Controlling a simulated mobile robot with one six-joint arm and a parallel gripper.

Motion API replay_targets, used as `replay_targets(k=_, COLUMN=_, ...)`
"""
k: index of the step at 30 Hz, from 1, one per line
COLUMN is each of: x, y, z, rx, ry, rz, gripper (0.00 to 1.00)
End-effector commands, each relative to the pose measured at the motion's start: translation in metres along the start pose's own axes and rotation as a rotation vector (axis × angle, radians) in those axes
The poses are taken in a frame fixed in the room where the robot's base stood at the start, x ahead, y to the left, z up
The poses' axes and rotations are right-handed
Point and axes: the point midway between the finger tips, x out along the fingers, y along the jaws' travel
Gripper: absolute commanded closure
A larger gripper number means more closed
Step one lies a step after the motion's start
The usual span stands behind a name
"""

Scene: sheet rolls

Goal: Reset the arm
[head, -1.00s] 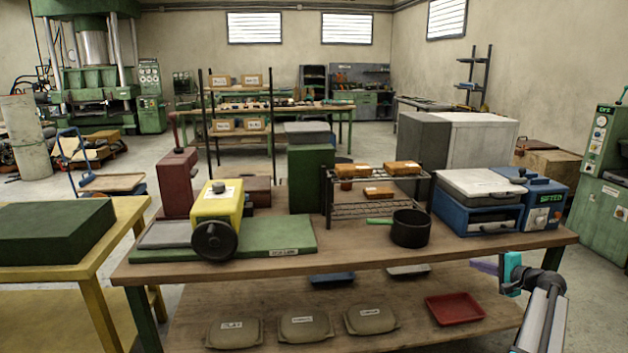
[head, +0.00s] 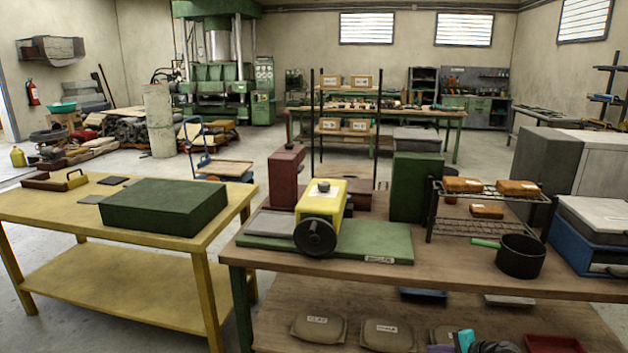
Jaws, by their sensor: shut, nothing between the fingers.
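My gripper (head: 444,348) shows only in part at the bottom edge of the head view, right of the middle. Its teal and purple parts are in front of the wooden bench's lower shelf. The fingers are shut with nothing between them. Most of my arm is below the picture.
The wooden bench (head: 490,283) holds a yellow machine (head: 322,202), a wire rack with orange blocks and a dark pot (head: 521,257). Pale labelled bags (head: 318,327) lie on its lower shelf. A yellow table (head: 60,212) with a green block (head: 165,206) stands at left.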

Motion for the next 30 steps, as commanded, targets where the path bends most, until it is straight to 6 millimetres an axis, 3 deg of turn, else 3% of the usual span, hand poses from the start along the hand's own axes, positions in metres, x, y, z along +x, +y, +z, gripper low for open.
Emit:
replay_targets(k=1, x=0.016, y=0.009, z=0.022, rx=-0.013, ry=-0.028, rz=0.031, gripper=1.0)
replay_targets(k=6, x=0.06, y=0.046, z=0.085, rx=-0.059, ry=-0.112, rz=0.135, gripper=1.0)
replay_targets(k=15, x=0.11, y=0.127, z=0.2, rx=-0.17, ry=-0.262, rz=0.342, gripper=1.0)
replay_targets(k=23, x=0.117, y=0.211, z=0.294, rx=-0.3, ry=-0.395, rz=0.546, gripper=1.0)
replay_targets(k=30, x=0.088, y=0.295, z=0.365, rx=-0.457, ry=-0.519, rz=0.759, gripper=1.0)
